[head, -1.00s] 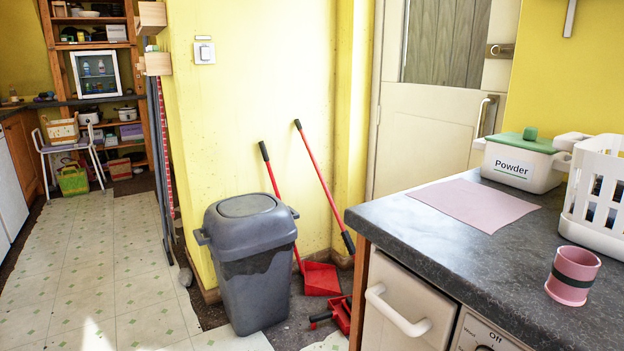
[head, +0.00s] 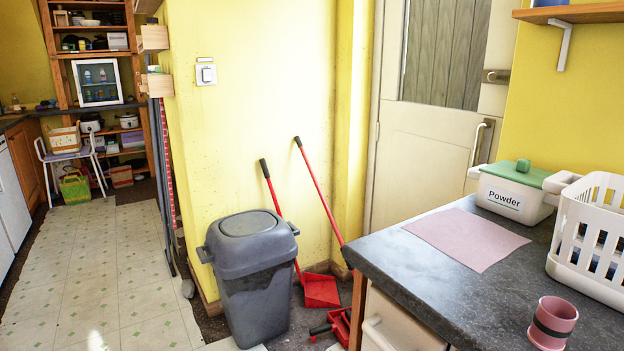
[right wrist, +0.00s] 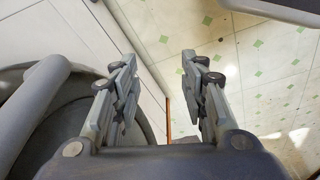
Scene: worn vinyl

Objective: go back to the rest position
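My right gripper (right wrist: 160,60) shows in the right wrist view with its two fingers spread apart and nothing between them. The tiled floor lies beyond the fingers. Neither gripper shows in the head view, and my left gripper is in no current frame.
A dark counter (head: 440,285) at the right holds a Powder box (head: 508,196), a white basket (head: 590,250), a pink cup (head: 552,323) and a pink mat (head: 466,238). A grey bin (head: 253,290) and a red dustpan (head: 321,290) stand by the wall. Floor at left (head: 90,270) is clear.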

